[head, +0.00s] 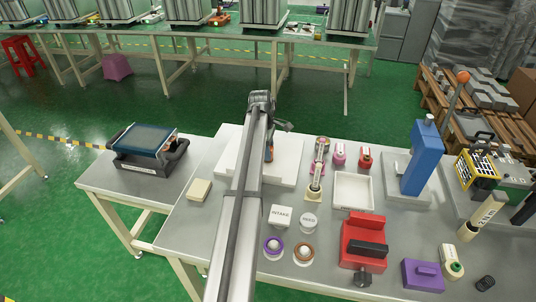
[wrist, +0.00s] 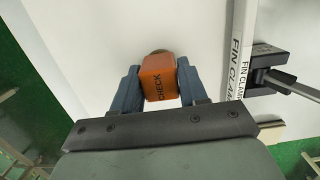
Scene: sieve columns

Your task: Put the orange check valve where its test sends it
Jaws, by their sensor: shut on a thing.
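The orange check valve, its side lettered CHECK, sits between the blue fingers of my gripper (wrist: 157,74) in the wrist view (wrist: 158,84). The fingers are shut on it from both sides. Behind it is a plain white surface; I cannot tell whether the valve touches it. In the head view a small part of the orange valve (head: 269,151) shows just right of my arm, over a white slab (head: 287,173). My arm hides the rest there. A white bar lettered FIN CLAMP (wrist: 242,55) with a black clamp block (wrist: 266,70) stands right of my gripper in the wrist view.
Right of the slab are a labelled column (head: 316,181), small red parts (head: 365,157), an empty white tray (head: 369,207) and a blue block (head: 423,158).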

